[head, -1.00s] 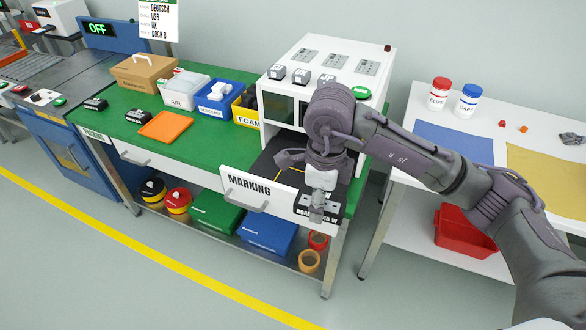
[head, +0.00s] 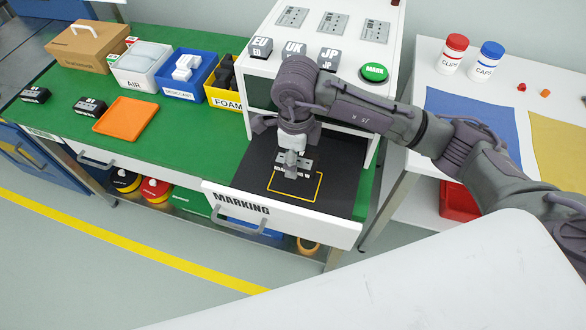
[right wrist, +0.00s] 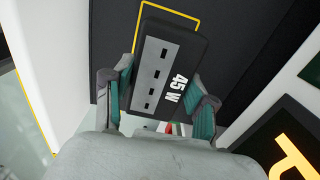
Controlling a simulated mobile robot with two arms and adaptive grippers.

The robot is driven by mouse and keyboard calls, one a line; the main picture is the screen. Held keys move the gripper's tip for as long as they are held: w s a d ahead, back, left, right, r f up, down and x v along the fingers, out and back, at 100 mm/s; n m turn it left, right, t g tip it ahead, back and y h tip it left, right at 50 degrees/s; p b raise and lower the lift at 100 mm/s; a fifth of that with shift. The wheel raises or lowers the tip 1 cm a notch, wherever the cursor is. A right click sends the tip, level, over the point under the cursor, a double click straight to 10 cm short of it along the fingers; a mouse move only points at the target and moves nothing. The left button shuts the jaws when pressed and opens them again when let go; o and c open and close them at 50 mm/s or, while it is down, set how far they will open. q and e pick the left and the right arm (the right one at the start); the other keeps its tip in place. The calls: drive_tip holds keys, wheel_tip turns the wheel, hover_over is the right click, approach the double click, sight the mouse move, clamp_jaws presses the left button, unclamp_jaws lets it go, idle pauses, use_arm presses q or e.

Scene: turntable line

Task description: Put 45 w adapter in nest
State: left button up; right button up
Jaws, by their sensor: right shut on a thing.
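My right gripper (right wrist: 160,105) is shut on the 45 W adapter (right wrist: 165,68), a black block with a grey slotted face and white "45 W" lettering. In the head view the adapter (head: 292,165) is held over the dark drawer floor, at the far part of the yellow outline. The nest (head: 318,190) is this yellow outlined rectangle in the open marking drawer (head: 285,217). The nest's outline (right wrist: 190,14) also shows partly behind the adapter in the right wrist view. I cannot tell whether the adapter touches the drawer floor. My left gripper is not in view.
The marking machine (head: 310,60) with several labelled buttons stands above the drawer. Two more black adapters (head: 90,106) (head: 35,95) and an orange tray (head: 126,118) lie on the green bench at left. Bins stand behind. A white table with bottles (head: 453,54) is at right.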

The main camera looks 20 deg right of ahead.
sight(295, 181)
wheel_tip(295, 181, down, 2)
drive_tip(key=shift+f, duration=0.2)
wheel_tip(295, 181, down, 4)
drive_tip(key=shift+f+p, duration=0.1)
drive_tip(key=shift+p, duration=0.25)
drive_tip(key=shift+f, duration=0.1)
drive_tip(key=o, duration=0.9)
drive_tip(key=shift+f, duration=0.1)
drive_tip(key=o, duration=0.4)
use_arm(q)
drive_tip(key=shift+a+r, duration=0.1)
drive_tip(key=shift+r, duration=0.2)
use_arm(e)
drive_tip(key=shift+o, duration=0.2)
